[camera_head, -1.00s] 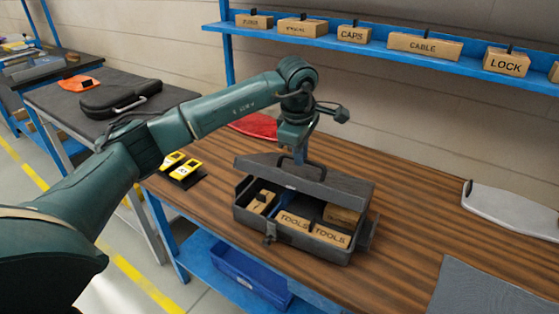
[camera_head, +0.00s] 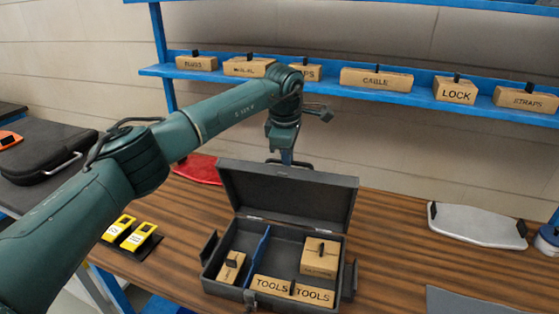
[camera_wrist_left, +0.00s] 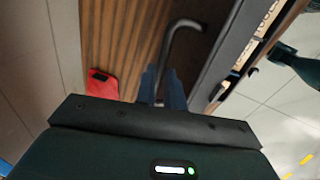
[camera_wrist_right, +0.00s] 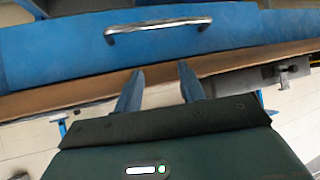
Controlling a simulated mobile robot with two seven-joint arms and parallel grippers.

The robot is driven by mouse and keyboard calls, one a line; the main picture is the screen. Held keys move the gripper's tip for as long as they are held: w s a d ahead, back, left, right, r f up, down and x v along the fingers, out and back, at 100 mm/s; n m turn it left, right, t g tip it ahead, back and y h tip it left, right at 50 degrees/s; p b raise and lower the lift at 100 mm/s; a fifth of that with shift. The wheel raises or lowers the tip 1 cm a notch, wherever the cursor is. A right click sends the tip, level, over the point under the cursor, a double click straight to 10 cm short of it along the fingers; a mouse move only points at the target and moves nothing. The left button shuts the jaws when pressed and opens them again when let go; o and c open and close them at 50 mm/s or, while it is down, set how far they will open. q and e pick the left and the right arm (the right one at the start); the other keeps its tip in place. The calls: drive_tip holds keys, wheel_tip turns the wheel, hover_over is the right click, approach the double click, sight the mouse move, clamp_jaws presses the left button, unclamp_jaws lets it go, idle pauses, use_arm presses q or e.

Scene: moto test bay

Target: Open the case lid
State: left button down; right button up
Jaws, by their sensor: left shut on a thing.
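The dark grey case (camera_head: 222,287) stands on the wooden bench in the head view. Its lid (camera_head: 287,192) is up, roughly upright on the rear hinges, and the inside shows. My left gripper (camera_head: 287,157) is behind the lid's top edge, shut on the lid handle. The dark curved handle (camera_wrist_left: 178,32) also shows at the finger tips in the left wrist view. The lid partly hides the handle and fingers in the head view. My right gripper (camera_wrist_right: 160,76) is open and empty in the right wrist view, near a blue drawer front with a metal handle (camera_wrist_right: 158,28).
The case holds several cardboard boxes, including a rear box (camera_head: 320,258), and a blue divider (camera_head: 258,245). Yellow devices (camera_head: 130,233) lie on the left, a red item (camera_head: 197,168) behind. A shelf (camera_head: 410,97) with labelled boxes runs behind.

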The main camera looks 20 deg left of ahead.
use_arm(q)
drive_tip(key=shift+w+f+p, duration=0.25)
drive_tip(key=shift+w, duration=0.5)
drive_tip(key=shift+w+f+p, duration=0.2)
drive_tip(key=shift+w+p, duration=0.05)
drive_tip(key=shift+w, duration=0.5)
drive_tip(key=shift+w+f+p, duration=0.25)
drive_tip(key=shift+w, duration=0.6)
drive_tip(key=c, duration=1.6)
unclamp_jaws()
drive_tip(key=shift+w, duration=0.15)
drive_tip(key=shift+o, duration=0.6)
drive_tip(key=shift+r, duration=0.1)
drive_tip(key=shift+r, duration=0.1)
drive_tip(key=b+v, duration=0.1)
drive_tip(key=v, duration=1.2)
drive_tip(key=shift+b, duration=0.35)
drive_tip(key=shift+c, duration=0.5)
